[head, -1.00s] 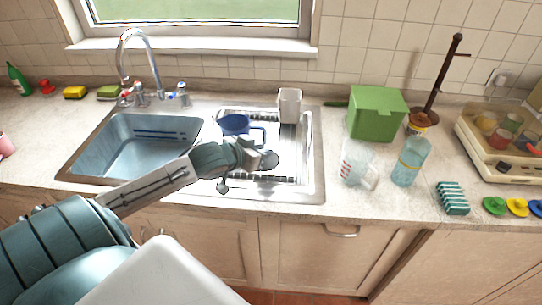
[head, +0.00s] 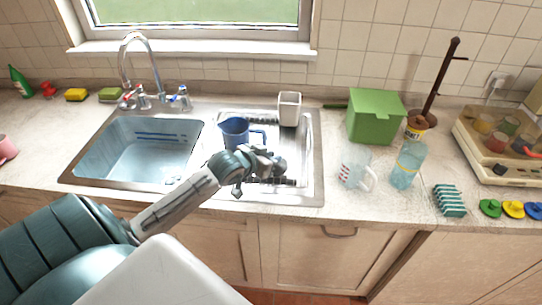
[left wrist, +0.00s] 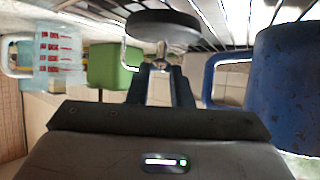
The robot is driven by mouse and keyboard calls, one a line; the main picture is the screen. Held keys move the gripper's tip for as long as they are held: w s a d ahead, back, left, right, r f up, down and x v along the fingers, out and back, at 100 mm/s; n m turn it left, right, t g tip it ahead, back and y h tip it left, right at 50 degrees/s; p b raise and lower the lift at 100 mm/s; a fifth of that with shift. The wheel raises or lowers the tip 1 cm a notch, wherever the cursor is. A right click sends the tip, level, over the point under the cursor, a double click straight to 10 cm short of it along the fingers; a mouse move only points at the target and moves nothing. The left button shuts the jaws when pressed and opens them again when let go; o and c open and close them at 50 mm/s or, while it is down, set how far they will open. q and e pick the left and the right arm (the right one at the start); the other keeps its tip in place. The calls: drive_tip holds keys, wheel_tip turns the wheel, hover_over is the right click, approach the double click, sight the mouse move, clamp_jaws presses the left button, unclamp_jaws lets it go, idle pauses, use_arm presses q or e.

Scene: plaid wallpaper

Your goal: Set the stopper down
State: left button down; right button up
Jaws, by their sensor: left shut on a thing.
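The stopper (left wrist: 165,27) is a dark round disc with a small metal ring. In the left wrist view my left gripper (left wrist: 160,72) is shut on it at the ring. That view appears upside down, and the stopper shows close to the drainer ribs (left wrist: 235,20); I cannot tell whether it touches them. In the head view my left gripper (head: 268,163) is over the front part of the metal drainboard (head: 311,170), right of the sink basin (head: 130,150). The stopper is hard to make out there. My right gripper is not in view.
A blue jug (head: 235,132) stands just behind my gripper, and a white cup (head: 289,109) stands at the drainboard's back. To the right are a measuring jug (head: 352,170), a clear bottle (head: 407,166) and a green box (head: 376,117). The drainboard's right side is clear.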

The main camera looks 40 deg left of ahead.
use_arm(q)
drive_tip(key=c, duration=1.3)
unclamp_jaws()
drive_tip(key=shift+f, duration=0.15)
drive_tip(key=shift+s+a+r, duration=0.1)
drive_tip(key=shift+s+r, duration=0.25)
drive_tip(key=shift+s, duration=0.1)
drive_tip(key=p+v, duration=0.2)
drive_tip(key=v, duration=0.9)
